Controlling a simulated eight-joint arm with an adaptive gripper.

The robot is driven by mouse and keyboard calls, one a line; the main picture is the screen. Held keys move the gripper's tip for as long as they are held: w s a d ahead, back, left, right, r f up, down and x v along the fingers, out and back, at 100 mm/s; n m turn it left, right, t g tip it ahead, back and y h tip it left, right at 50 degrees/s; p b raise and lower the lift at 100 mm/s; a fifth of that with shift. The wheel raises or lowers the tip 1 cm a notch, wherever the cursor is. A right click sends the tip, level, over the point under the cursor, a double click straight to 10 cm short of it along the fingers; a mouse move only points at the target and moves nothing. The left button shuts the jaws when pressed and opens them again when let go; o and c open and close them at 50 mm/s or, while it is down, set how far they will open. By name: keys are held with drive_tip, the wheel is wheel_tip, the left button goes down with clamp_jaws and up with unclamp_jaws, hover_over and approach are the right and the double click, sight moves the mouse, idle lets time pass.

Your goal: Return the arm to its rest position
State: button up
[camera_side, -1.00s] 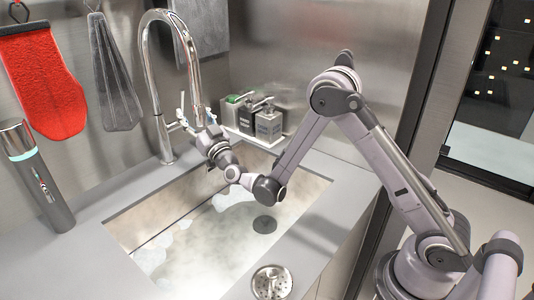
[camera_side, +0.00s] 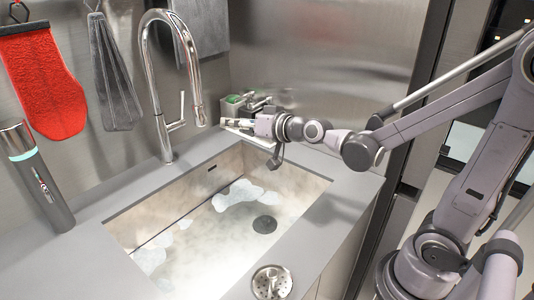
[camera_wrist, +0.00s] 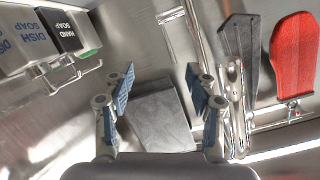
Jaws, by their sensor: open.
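My gripper (camera_side: 236,124) is at the back right of the sink in the side view, raised above the counter and pointing left. In the wrist view its two blue-padded fingers (camera_wrist: 164,84) are spread apart with nothing between them. In the side view my arm reaches in from the right, its forearm roughly level. The gripper covers part of the soap dispensers (camera_side: 259,103), so the gap between them is hard to judge there.
The chrome faucet (camera_side: 151,88) stands left of my gripper, behind the sink (camera_side: 190,225). A dark bottle (camera_side: 38,180) stands far left. A strainer (camera_side: 271,282) lies at the front.

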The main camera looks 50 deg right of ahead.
drive_tip(key=s+a+f+n+g, duration=0.1)
drive_tip(key=s+f+n+g, duration=0.1)
drive_tip(key=s, duration=0.7)
drive_tip(key=s+a+f+n+g, duration=0.1)
drive_tip(key=s+f+g, duration=0.4)
drive_tip(key=s, duration=0.5)
drive_tip(key=shift+s+f+n+g, duration=0.2)
drive_tip(key=shift+f+n+g, duration=0.05)
drive_tip(key=shift+n+g, duration=0.4)
drive_tip(key=shift+a, duration=0.1)
